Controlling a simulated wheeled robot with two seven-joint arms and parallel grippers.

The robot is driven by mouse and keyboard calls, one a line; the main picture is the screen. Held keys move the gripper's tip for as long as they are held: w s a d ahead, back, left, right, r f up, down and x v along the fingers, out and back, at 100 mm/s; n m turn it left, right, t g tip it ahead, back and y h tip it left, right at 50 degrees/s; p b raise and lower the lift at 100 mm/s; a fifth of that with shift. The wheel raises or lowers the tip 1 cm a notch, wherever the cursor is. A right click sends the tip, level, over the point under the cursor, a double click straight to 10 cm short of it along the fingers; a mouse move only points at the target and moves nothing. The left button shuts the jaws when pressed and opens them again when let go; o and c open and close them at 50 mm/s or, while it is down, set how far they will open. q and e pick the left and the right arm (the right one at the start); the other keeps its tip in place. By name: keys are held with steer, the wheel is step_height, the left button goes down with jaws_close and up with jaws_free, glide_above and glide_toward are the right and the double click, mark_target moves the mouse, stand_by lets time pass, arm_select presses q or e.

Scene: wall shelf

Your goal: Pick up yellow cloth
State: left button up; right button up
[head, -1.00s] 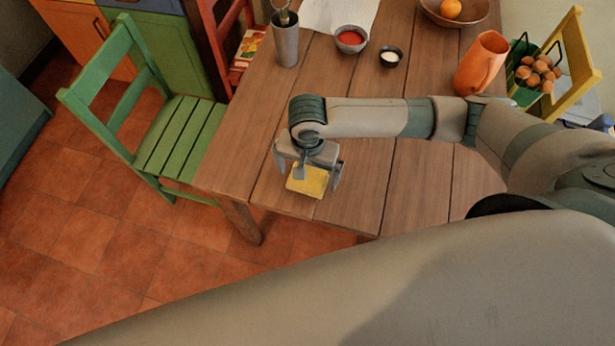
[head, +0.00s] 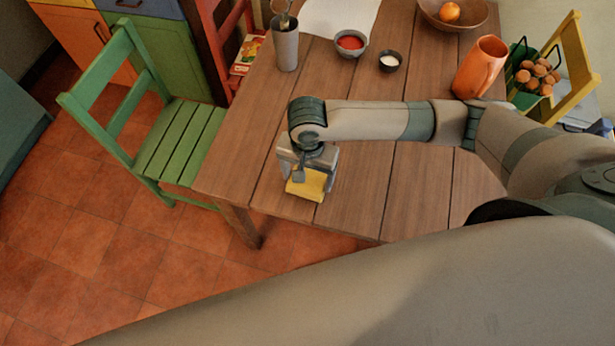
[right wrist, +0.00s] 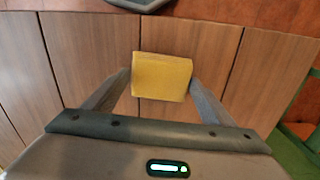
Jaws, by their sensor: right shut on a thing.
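The yellow cloth (head: 306,184) is a small block-like piece at the near left end of the wooden table. My right gripper (head: 306,182) is over it from above, with its fingers shut on the cloth's two sides. In the right wrist view the cloth (right wrist: 162,76) sits between the two fingertips of the right gripper (right wrist: 161,80), with the table top behind it. I cannot tell whether the cloth still touches the table. My left gripper is not in view; a large arm link of mine crosses the bottom of the head view.
The wooden table (head: 415,165) holds a grey cup (head: 285,50), a red-filled bowl (head: 350,43), a small white-filled bowl (head: 389,62), an orange pitcher (head: 480,68) and a fruit bowl (head: 470,22). A green chair (head: 180,140) stands at the left. The table's near edge is close to the cloth.

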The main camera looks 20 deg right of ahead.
mark_target(307, 180)
steer(key=shift+r, duration=0.4)
step_height(307, 180, up, 2)
steer(key=shift+r+b, duration=0.2)
steer(key=shift+b, duration=0.2)
steer(key=s+a+r, duration=0.3)
steer(key=a+r, duration=0.4)
steer(key=a, duration=0.4)
steer(key=shift+s+r+b, duration=0.15)
steer(key=shift+s+b, duration=0.15)
steer(key=shift+s, duration=0.05)
